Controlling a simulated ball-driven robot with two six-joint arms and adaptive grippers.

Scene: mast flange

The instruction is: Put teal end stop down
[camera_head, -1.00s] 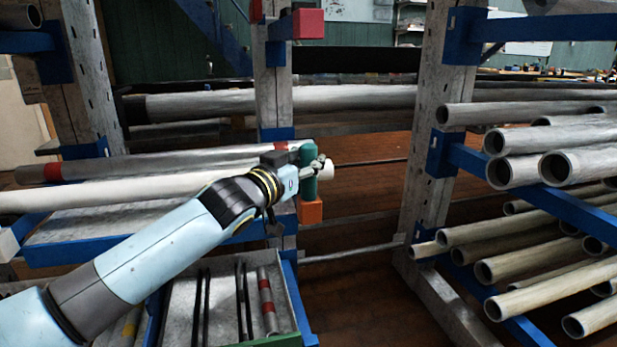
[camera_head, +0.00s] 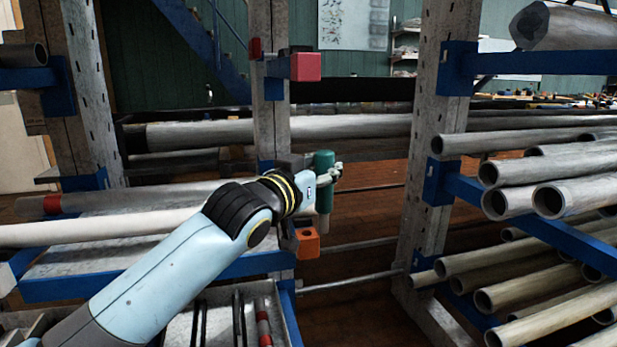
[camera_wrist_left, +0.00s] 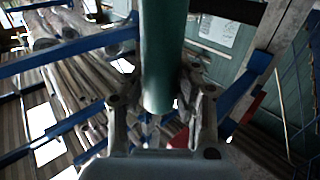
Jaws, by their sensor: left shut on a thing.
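The teal end stop (camera_head: 324,163) is an upright teal cylinder with a paler pin below it. My left gripper (camera_head: 330,174) is shut on it and holds it in the air, a little right of the rack post and above the orange block (camera_head: 307,243). In the left wrist view, the teal end stop (camera_wrist_left: 162,60) stands between the fingers of my left gripper (camera_wrist_left: 160,105). The orange block shows a dark hole in its face. My right gripper is in neither view.
A red block (camera_head: 305,66) sits on a blue arm higher on the post (camera_head: 270,110). A long white pipe (camera_head: 100,228) lies behind my left arm. Several grey pipes (camera_head: 560,199) fill the right rack. The gap between the racks is mostly open.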

